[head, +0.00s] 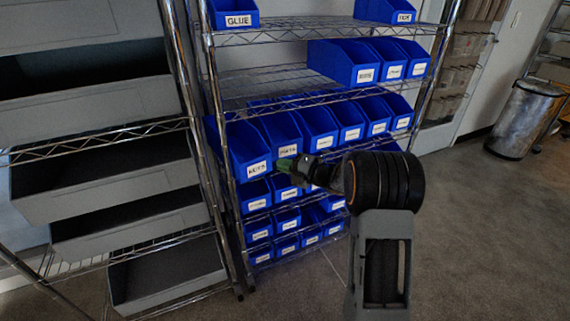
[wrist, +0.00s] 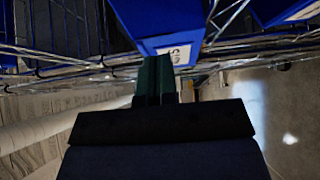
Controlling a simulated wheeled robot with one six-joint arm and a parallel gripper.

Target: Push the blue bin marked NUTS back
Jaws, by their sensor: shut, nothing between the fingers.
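The blue bin whose label appears to read NUTS (head: 246,145) is at the left end of the middle shelf row in the head view. It sticks out a little past the shelf's front edge. My gripper (head: 285,164) is shut and empty, with greenish fingertips, just right of that label and in front of the neighbouring bin. In the wrist view my fingertips (wrist: 155,62) point at the lower front of a blue bin (wrist: 160,18) with a partly hidden white label. I cannot tell whether they touch it.
More labelled blue bins (head: 318,125) fill the same row to the right, with smaller bins (head: 258,230) below and others (head: 345,62) above. A wire rack with grey bins (head: 110,190) stands at the left. A metal trash can (head: 518,120) stands far right. The carpet at right is clear.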

